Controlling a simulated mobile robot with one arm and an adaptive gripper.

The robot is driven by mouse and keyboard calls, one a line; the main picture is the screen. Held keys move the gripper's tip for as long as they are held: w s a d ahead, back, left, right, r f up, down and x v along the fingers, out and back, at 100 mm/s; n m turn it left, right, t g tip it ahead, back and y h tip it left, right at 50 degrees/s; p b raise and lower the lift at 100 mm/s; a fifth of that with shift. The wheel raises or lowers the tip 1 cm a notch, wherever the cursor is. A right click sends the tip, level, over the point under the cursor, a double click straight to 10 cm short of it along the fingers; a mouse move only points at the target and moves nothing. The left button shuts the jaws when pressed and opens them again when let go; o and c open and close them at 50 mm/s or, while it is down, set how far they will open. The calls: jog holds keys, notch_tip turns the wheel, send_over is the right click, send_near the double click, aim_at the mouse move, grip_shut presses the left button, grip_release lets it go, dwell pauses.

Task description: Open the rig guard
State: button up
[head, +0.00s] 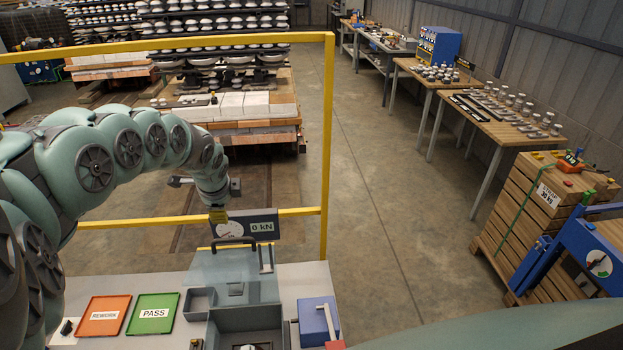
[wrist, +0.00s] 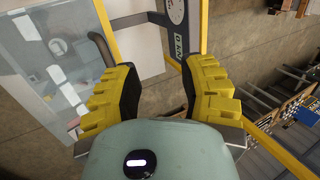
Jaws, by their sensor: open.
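The rig guard (head: 222,268) is a clear panel over the grey rig on the bench in the head view. Its dark curved handle (head: 235,241) is at the panel's far edge. The handle also shows left of the fingers in the wrist view (wrist: 100,46), beside the clear panel (wrist: 55,65). My gripper (head: 218,216), with yellow fingers, is above and slightly left of the handle in the head view. In the wrist view my gripper (wrist: 158,62) is open with nothing between its fingers. The handle is outside the fingers, and I see no contact.
A gauge with a 0 kN display (head: 248,226) stands just behind the handle. A yellow frame (head: 328,150) surrounds this area. An orange REWORK tray (head: 104,329), a green PASS tray (head: 153,328) and a blue box (head: 316,322) lie on the bench (head: 305,278).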

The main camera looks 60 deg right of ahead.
jog(key=w+d+r+b, duration=0.1)
jog(key=w+d+r, duration=0.1)
jog(key=r, duration=0.6)
jog(key=shift+w+d, duration=0.2)
jog(key=shift+d, duration=0.3)
jog(key=shift+f+b, duration=0.1)
jog(key=shift+b, duration=0.6)
jog(key=v, duration=0.7)
jog(key=shift+a+r, duration=0.2)
jog(key=shift+r, duration=0.1)
dwell(0.4)
